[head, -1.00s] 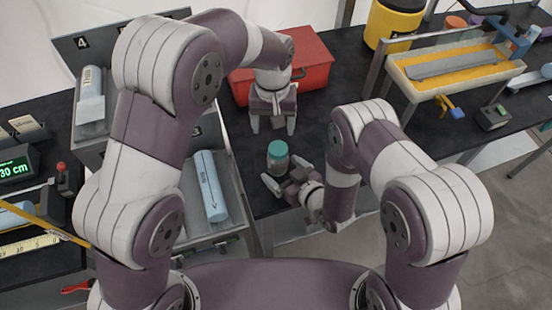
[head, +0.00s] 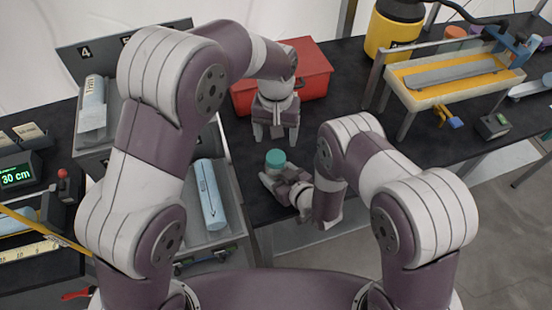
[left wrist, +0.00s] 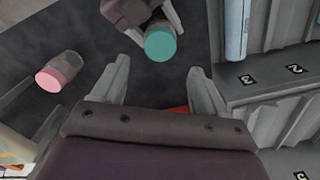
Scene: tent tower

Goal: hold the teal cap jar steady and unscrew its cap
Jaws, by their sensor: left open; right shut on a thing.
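The teal cap jar (head: 275,160) stands upright near the front edge of the black table. Its teal cap (left wrist: 160,42) is on top and shows from above in the left wrist view. My right gripper (head: 283,173) is shut on the jar's body from the front right, hiding most of the glass. My left gripper (head: 276,139) is open and empty behind the jar, fingers pointing down. In the left wrist view, the cap lies just beyond the left fingertips (left wrist: 158,67), apart from them.
A jar with a pink cap (left wrist: 52,78) shows left in the left wrist view. A red box (head: 306,85) stands behind my left gripper. Grey sloped bins with a blue roll (head: 209,193) are at left.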

